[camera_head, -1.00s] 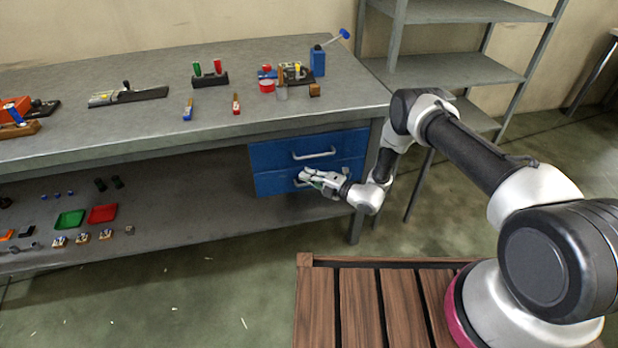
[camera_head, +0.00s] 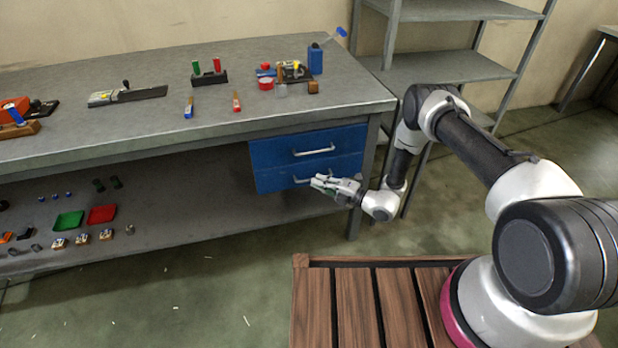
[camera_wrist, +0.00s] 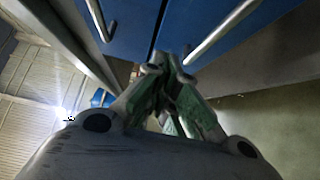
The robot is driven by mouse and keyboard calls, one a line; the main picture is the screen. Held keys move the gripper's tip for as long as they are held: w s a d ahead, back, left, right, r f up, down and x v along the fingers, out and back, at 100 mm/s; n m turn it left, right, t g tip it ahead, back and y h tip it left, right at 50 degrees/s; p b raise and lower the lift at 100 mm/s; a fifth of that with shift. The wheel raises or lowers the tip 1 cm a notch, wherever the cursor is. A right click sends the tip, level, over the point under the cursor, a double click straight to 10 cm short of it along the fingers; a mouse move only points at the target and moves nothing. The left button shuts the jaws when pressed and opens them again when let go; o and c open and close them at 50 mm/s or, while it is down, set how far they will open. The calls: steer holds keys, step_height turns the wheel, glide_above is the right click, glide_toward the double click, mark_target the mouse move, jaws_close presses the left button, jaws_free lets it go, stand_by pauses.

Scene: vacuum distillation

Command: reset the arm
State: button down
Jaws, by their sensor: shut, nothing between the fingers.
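My gripper (camera_head: 318,183) is in front of the two blue drawers under the workbench, close to the lower drawer (camera_head: 280,181). In the wrist view my gripper (camera_wrist: 168,66) has its fingertips together, with nothing seen between them. The lower drawer's handle (camera_wrist: 226,30) shows just beyond and to the right of the fingertips there. It looks apart from the fingers, though the head view partly hides it behind them. The upper drawer (camera_head: 268,152) and its handle (camera_head: 314,151) are in plain view. Both drawers look closed.
A grey shelf rack (camera_head: 450,68) stands at the right. Green floor (camera_head: 200,290) lies open in front.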

steer(key=v, duration=0.6)
steer(key=s+f+n+g, duration=0.3)
steer(key=s+n+g, duration=0.3)
steer(key=s+n, duration=0.45)
steer(key=s+d+r+n+g+h, duration=0.1)
steer(key=s+d+r+n+g, duration=0.2)
steer(key=s+r+n+g, duration=0.4)
steer(key=s+d+r+n+h, duration=0.35)
steer(key=d+r+n, duration=0.35)
steer(key=r, duration=0.3)
steer(key=s+d+r+n+h, duration=0.2)
steer(key=d+r+n+h, duration=0.2)
steer(key=d+r+n, duration=0.45)
steer(key=s+d+r+n+h, duration=0.2)
steer(key=d+r+n+h, duration=0.3)
steer(key=r, duration=0.6)
steer(key=s+d+r+n+t+h, duration=0.1)
steer(key=s+d+r+n+t, duration=0.1)
steer(key=r, duration=0.6)
steer(key=s+d+r+n+t+h, duration=0.1)
steer(key=s+d+r+t, duration=0.2)
steer(key=r, duration=0.6)
steer(key=s+t, duration=0.2)
steer(key=t, duration=0.1)
steer(key=shift+s+n, duration=0.25)
steer(key=shift+n, duration=0.15)
